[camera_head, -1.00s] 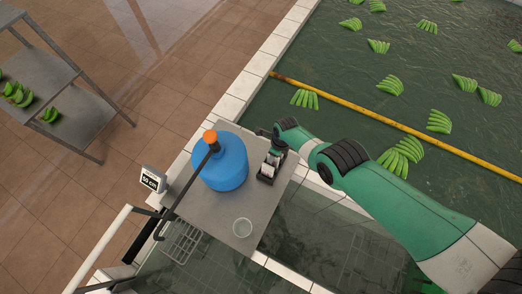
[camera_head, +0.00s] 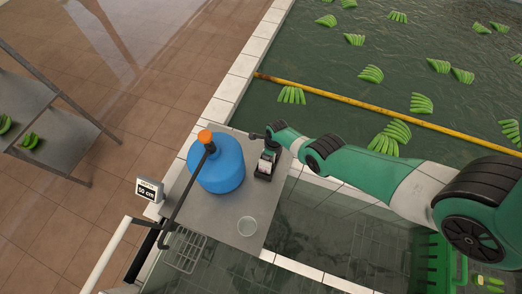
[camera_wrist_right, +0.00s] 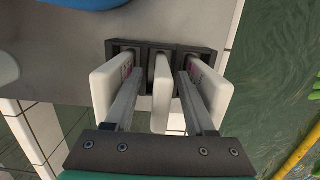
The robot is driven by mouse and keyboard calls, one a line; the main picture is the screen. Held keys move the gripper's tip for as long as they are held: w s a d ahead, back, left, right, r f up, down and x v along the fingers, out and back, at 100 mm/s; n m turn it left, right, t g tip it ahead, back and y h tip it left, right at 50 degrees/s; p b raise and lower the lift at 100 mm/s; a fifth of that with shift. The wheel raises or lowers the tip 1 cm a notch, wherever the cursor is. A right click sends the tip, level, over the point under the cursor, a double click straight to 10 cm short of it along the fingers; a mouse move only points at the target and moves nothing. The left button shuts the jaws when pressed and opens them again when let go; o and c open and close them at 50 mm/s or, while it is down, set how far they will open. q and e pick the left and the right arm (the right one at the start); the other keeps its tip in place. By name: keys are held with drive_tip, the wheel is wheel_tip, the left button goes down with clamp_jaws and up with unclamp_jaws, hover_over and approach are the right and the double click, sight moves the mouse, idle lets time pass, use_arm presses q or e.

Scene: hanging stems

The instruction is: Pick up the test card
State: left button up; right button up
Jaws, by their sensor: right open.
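A dark rack (camera_head: 263,174) stands on the grey side table, right of the blue barrel. In the right wrist view the rack (camera_wrist_right: 160,46) holds three upright white cards side by side: a left card (camera_wrist_right: 105,92), a middle card (camera_wrist_right: 161,95) and a right card (camera_wrist_right: 212,92). The outer two show pinkish marks. I cannot tell which is the test card. My right gripper (camera_wrist_right: 160,77) is open, its fingers on either side of the middle card and apart from it. In the head view my right gripper (camera_head: 271,146) hides part of the rack. My left gripper is not in view.
Water with banana bunches and a yellow boom (camera_head: 345,98) lies beyond. A green crate (camera_head: 432,262) is lower right.

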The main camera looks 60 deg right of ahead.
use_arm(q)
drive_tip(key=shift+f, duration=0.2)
use_arm(e)
drive_tip(key=shift+f, duration=0.15)
clamp_jaws()
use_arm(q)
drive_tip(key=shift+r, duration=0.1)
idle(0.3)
